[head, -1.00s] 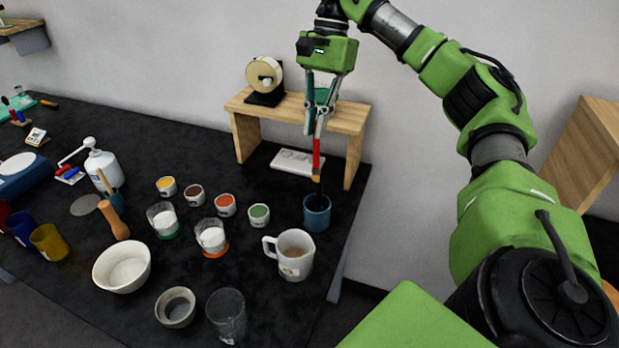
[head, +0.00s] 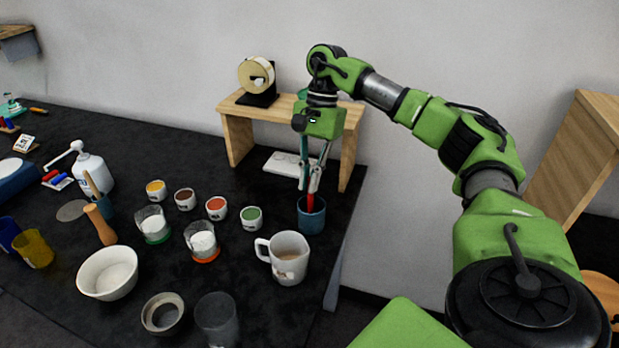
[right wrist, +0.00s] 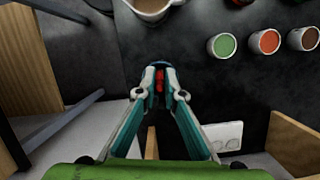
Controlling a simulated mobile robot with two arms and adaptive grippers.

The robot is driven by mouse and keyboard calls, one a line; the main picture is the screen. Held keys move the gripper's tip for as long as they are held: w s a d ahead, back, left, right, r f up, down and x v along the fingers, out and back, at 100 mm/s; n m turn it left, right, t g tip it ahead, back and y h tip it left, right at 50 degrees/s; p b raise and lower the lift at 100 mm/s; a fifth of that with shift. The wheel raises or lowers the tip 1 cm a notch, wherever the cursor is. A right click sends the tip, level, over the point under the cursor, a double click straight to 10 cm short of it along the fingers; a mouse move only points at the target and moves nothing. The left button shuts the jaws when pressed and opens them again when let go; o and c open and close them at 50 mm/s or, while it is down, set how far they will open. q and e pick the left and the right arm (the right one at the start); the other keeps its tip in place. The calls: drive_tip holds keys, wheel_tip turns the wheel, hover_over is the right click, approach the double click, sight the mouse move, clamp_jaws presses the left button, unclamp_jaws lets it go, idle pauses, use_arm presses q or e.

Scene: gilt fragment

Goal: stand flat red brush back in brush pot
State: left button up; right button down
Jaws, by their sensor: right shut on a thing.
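The flat red brush (head: 310,203) stands upright with its lower end inside the blue brush pot (head: 312,220) at the right end of the black table. My right gripper (head: 312,188) is shut on the brush just above the pot's rim. In the right wrist view the fingertips (right wrist: 160,72) close on the red handle (right wrist: 160,84), and a bit of the pot's blue rim shows beyond them. The brush's lower end is hidden in the pot. My left gripper is out of view.
A white mug (head: 288,262) stands just in front of the pot. A small wooden shelf (head: 238,130) with a tape roll stands behind the gripper. Several small paint cups, including a green one (head: 251,218), stand to the left. The table's right edge is close to the pot.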

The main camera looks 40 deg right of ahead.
drive_tip(key=shift+s, duration=0.1)
drive_tip(key=c, duration=2.2)
unclamp_jaws()
drive_tip(key=shift+o, duration=0.2)
drive_tip(key=p+v, duration=0.2)
drive_tip(key=v, duration=1)
drive_tip(key=shift+p, duration=0.3)
drive_tip(key=shift+a, duration=0.1)
